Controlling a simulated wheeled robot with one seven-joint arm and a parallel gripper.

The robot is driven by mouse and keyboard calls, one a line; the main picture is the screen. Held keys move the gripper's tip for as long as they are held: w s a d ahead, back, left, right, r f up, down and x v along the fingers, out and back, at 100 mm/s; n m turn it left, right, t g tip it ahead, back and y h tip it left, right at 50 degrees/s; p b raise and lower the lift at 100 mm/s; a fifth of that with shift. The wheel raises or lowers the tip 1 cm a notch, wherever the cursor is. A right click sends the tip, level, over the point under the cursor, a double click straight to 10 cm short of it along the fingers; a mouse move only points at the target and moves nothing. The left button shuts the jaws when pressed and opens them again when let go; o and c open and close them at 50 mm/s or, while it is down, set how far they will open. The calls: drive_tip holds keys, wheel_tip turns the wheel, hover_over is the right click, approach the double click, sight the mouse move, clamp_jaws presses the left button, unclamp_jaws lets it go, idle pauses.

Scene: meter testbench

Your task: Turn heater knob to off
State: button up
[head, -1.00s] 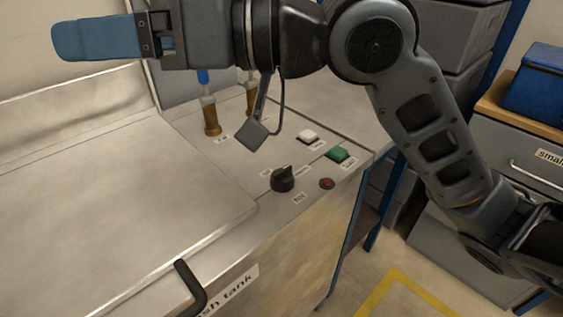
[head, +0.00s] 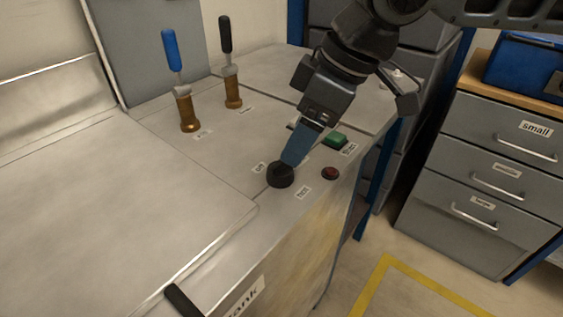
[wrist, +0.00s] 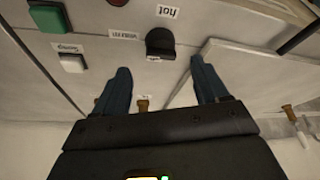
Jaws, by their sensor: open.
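The heater knob (head: 280,175) is a black round knob on the front of the metal bench panel, with small labels around it. In the wrist view the knob (wrist: 160,42) appears just past my fingertips, in line with the gap between them, near a label reading "hot". My gripper (head: 289,161) points down at the knob from above, its blue fingers partly covering the knob's top in the head view. In the wrist view my gripper (wrist: 161,66) is open, with nothing between its fingers. Whether a finger touches the knob, and where its pointer faces, I cannot tell.
A green button (head: 335,139) and a red button (head: 330,173) sit right of the knob. Two brass valves with a blue handle (head: 172,50) and a black handle (head: 225,35) stand behind. A black bar handle (head: 183,300) is at the front. Grey drawers (head: 490,150) stand at right.

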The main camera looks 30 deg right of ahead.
sight(280, 170)
drive_tip(key=b+x, duration=0.1)
drive_tip(key=x, duration=0.6)
drive_tip(key=shift+a+f, duration=0.1)
drive_tip(key=shift+c, duration=0.5)
drive_tip(key=c, duration=0.9)
drive_tip(key=shift+o, duration=0.2)
drive_tip(key=shift+p, duration=0.3)
